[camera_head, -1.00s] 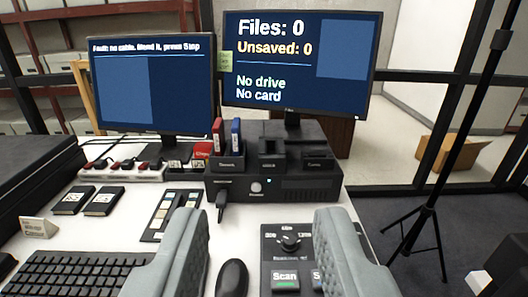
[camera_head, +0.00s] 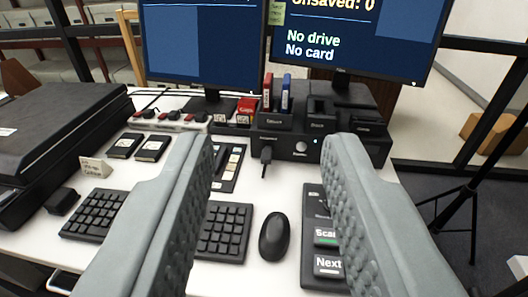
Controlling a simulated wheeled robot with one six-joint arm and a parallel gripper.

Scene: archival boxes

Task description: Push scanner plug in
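A black plug (camera_head: 266,154) with a short dark cable is at the front of the black computer box (camera_head: 345,153), at its left end. I cannot tell how far it sits in its socket. My gripper (camera_head: 271,142) is open and empty, its two grey padded fingers reaching up from the bottom of the view. The plug appears between the fingertips, beyond them and apart from them. A large black flatbed device, apparently the scanner (camera_head: 55,125), stands at the left of the desk.
A mouse (camera_head: 274,237), a keyboard (camera_head: 97,213) and a control pad with buttons (camera_head: 313,268) lie on the white desk. Red and blue drives (camera_head: 286,92) stand on the box. Two monitors (camera_head: 205,45) are behind. A tripod (camera_head: 465,190) stands at right.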

